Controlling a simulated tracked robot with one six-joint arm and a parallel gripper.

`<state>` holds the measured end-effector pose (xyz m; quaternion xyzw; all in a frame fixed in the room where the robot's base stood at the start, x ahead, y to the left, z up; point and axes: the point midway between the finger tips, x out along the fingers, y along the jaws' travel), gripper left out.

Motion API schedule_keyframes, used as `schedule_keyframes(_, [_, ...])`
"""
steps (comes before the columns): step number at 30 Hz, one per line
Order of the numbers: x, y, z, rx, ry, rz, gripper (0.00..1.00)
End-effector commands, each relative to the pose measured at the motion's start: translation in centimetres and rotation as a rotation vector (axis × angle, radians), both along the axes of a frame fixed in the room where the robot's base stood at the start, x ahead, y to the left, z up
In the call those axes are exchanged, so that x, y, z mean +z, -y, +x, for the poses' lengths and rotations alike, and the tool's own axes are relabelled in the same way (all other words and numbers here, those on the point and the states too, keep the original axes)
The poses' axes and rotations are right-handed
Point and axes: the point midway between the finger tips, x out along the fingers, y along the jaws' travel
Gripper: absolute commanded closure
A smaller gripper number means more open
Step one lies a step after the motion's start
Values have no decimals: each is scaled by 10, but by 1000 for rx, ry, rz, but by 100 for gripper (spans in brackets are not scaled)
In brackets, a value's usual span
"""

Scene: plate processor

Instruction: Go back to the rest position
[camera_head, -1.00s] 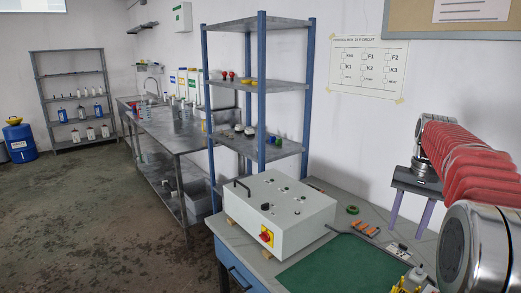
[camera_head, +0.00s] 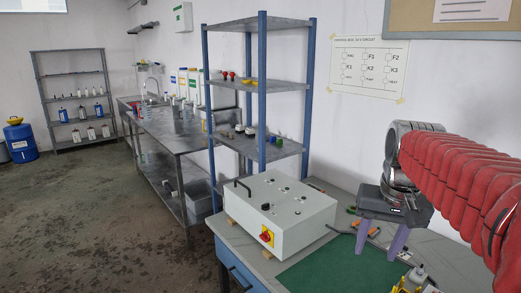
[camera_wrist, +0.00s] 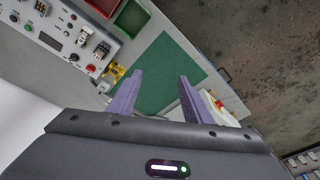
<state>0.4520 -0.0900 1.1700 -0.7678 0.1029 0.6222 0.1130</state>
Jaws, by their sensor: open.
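My gripper (camera_head: 380,250) is in the right half of the head view, above the workbench and pointing down. Its two purple fingers are spread apart with nothing between them. In the wrist view my gripper (camera_wrist: 160,86) is also open and empty, with the green mat (camera_wrist: 165,65) beneath it. My red-sleeved arm reaches in from the right edge of the head view.
A white control box (camera_head: 278,208) with a red knob stands on the bench (camera_head: 228,240), left of my gripper. A yellow object (camera_head: 404,286) is near the lower edge. A blue-grey shelf (camera_head: 262,85) stands behind. Floor at left is open.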

Motion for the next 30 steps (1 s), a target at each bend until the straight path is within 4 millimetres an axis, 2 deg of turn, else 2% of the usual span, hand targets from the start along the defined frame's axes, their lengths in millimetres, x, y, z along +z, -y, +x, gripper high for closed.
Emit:
schedule_keyframes(14, [-21, -48, -69, 126, 118, -43, 55])
schedule_keyframes(30, [-71, -85, -140, 266, 253, -82, 55])
